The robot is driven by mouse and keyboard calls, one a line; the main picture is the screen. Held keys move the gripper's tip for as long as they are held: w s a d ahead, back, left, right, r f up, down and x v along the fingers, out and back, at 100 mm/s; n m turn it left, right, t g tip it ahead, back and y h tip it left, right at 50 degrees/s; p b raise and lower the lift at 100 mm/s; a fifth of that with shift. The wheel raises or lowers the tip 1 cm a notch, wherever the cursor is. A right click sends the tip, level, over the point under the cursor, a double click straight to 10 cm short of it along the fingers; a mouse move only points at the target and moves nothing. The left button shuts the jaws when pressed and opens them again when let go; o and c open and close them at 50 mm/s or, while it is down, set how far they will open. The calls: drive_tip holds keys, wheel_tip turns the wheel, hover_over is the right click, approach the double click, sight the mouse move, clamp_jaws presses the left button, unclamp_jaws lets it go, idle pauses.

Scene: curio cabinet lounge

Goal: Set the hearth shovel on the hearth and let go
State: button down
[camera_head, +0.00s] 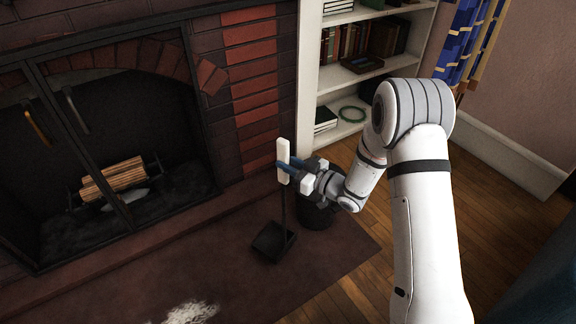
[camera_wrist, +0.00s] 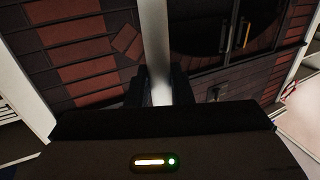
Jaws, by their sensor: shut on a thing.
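The hearth shovel has a pale upright handle (camera_head: 283,150), a thin dark shaft and a black pan (camera_head: 272,242). My gripper (camera_head: 284,170) is shut on the handle, and the shovel hangs upright from it. In the wrist view the pale handle (camera_wrist: 155,35) runs between the two dark fingers (camera_wrist: 159,90). The hearth (camera_head: 160,238) is the reddish-brown ledge along the foot of the fireplace. The pan is in front of this ledge, over the dark reddish floor covering (camera_head: 225,285). I cannot tell whether the pan touches it.
A dark bucket (camera_head: 318,216) stands just right of the shovel, partly hidden by my gripper. Glass fireplace doors (camera_head: 70,125) and logs (camera_head: 113,178) are behind the hearth. A white bookcase (camera_head: 308,70) stands at the right. A pale patch (camera_head: 192,313) lies on the covering, which is otherwise mostly clear.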

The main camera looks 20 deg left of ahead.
drive_tip(key=c, duration=1.3)
unclamp_jaws()
drive_tip(key=shift+f, duration=0.1)
